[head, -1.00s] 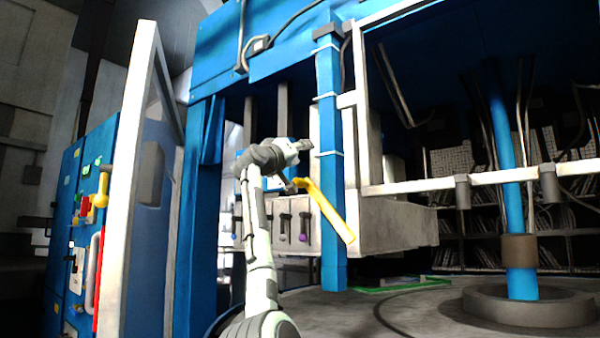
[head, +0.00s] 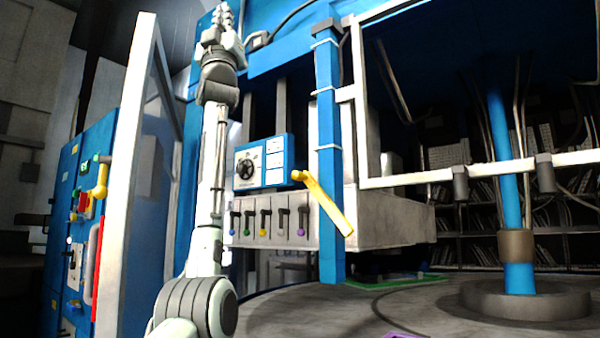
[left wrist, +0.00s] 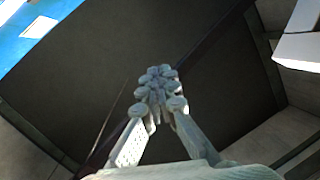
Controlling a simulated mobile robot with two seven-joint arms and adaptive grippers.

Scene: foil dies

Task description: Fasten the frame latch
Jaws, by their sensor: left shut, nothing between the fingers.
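The yellow latch handle (head: 323,203) hangs slanting down to the right beside the blue post (head: 329,150) of the machine frame in the head view. My left gripper (head: 222,14) is raised at the top, pointing up, well above and to the left of the latch. In the left wrist view its fingers (left wrist: 158,85) meet at the tips with nothing between them. The latch does not show in that view. My right gripper is out of view.
A blue control box with a black dial (head: 246,168) sits above several coloured-knob levers (head: 265,222). A white-framed door (head: 125,190) stands open at left by a blue cabinet (head: 72,220). A white rail (head: 450,175) crosses at right.

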